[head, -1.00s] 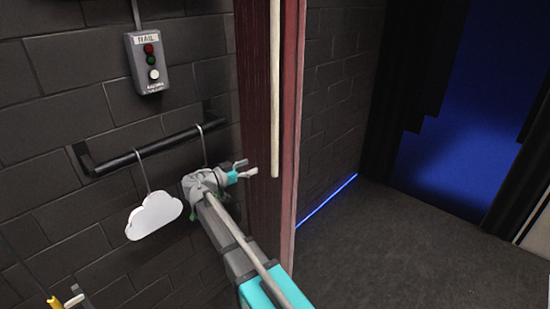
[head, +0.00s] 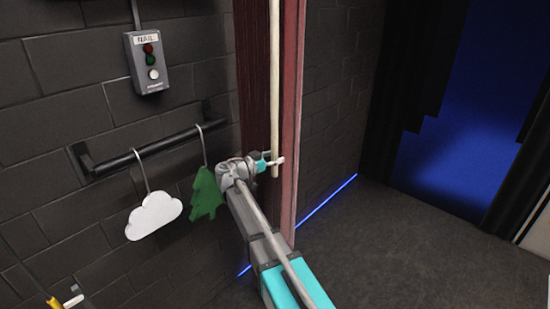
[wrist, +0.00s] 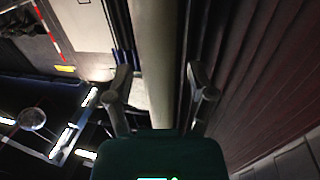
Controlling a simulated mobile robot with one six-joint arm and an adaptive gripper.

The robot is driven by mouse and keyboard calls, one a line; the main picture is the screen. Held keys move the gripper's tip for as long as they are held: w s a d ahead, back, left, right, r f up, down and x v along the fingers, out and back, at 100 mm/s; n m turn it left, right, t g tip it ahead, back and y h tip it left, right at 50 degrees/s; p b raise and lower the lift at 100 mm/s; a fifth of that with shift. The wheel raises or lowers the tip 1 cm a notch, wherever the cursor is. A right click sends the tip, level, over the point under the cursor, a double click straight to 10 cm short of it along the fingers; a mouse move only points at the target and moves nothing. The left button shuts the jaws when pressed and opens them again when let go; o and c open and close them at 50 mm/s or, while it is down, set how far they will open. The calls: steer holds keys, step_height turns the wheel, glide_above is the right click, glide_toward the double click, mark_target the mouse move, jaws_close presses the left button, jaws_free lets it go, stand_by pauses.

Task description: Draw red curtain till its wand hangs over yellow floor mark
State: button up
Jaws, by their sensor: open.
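The red curtain (head: 290,120) hangs bunched beside the dark brick wall in the head view, and its folds fill the right of the wrist view (wrist: 265,75). Its pale wand (head: 274,85) hangs upright in front of it. My gripper (head: 272,163) is at the wand's lower end. In the wrist view the wand (wrist: 155,50) runs between the two open fingers (wrist: 160,88), which stand apart from each other and are not closed on it. A small yellow patch (wrist: 65,68) shows at upper left in the wrist view; I cannot tell if it is the floor mark.
A wall rail (head: 140,155) carries a white cloud (head: 154,215) and a green tree (head: 206,195) left of my arm. A button box (head: 149,62) is above. Open grey floor (head: 390,250) lies right of the curtain.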

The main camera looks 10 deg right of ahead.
jaws_close()
stand_by(0.3)
steer(key=shift+s, duration=0.1)
